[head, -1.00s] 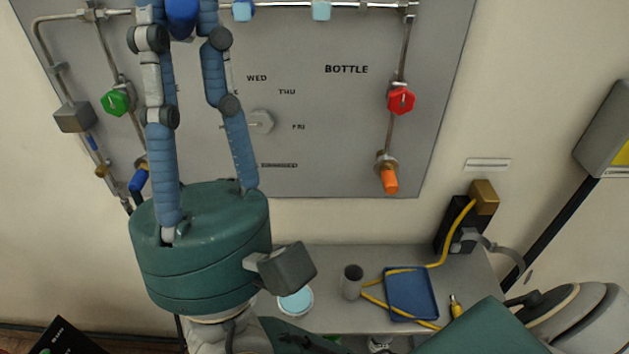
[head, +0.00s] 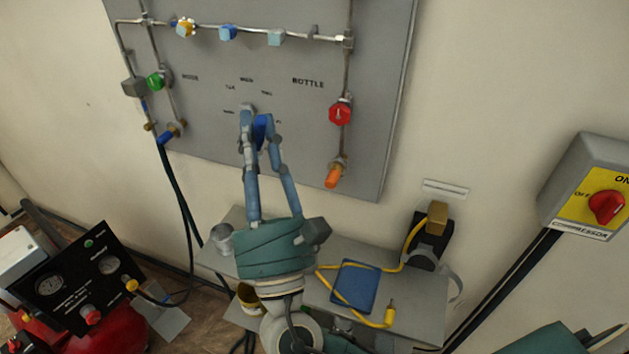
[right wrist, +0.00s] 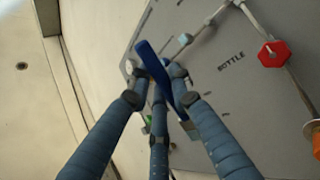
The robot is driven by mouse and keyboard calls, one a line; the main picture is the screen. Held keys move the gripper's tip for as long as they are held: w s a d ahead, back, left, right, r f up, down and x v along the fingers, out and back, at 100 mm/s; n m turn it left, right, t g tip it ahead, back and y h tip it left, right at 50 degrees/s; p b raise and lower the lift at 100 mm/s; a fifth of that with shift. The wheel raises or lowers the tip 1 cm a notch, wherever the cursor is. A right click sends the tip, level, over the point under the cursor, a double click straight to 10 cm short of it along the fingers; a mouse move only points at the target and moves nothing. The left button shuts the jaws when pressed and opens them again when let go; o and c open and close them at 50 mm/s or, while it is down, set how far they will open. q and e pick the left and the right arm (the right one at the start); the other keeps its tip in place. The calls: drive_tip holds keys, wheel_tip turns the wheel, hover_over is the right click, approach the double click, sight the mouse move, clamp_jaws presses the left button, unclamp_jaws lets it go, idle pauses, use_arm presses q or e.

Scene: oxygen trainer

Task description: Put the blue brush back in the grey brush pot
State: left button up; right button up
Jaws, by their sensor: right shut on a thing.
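My right gripper (head: 257,122), green with jointed blue fingers, is shut on the blue brush (head: 262,132) and holds it up in front of the grey panel. In the right wrist view the brush (right wrist: 152,62) lies slanted between the fingertips (right wrist: 160,85), with a greyish end at lower right. A grey pot-like cylinder (head: 222,238) stands at the bench's left end; I cannot tell whether it is the brush pot. The spot left of the blue tray, where a grey pot showed earlier, is now hidden behind my right gripper. My left gripper is not in view.
The grey bench (head: 415,300) bears a blue tray (head: 357,285), a looping yellow cable (head: 335,300) and a black-and-brass block (head: 430,235). The panel (head: 300,55) behind has pipes and a red knob (head: 341,112). A compressor switch (head: 606,207) is at right, a black gauge box (head: 85,278) at left.

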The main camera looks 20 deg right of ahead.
use_arm(q)
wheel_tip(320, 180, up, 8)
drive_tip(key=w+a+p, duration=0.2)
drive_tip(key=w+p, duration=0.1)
drive_tip(key=p, duration=0.3)
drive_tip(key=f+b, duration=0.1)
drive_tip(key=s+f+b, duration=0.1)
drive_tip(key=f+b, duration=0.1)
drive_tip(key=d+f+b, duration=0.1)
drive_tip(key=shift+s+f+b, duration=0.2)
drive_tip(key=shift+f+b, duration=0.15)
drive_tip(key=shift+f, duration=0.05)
use_arm(e)
drive_tip(key=w+d+f+g, duration=0.1)
drive_tip(key=d+f+g, duration=0.1)
drive_tip(key=f, duration=0.6)
drive_tip(key=w+d+f+n+g, duration=0.1)
drive_tip(key=d+f+g, duration=0.1)
drive_tip(key=f, duration=0.6)
drive_tip(key=w+d+f+g+y, duration=0.1)
drive_tip(key=d+f+g, duration=0.2)
drive_tip(key=f, duration=0.5)
drive_tip(key=shift+w+d+f, duration=0.15)
drive_tip(key=shift+w+d, duration=0.2)
drive_tip(key=shift+w, duration=0.05)
use_arm(q)
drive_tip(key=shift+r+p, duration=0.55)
drive_tip(key=shift+p, duration=0.05)
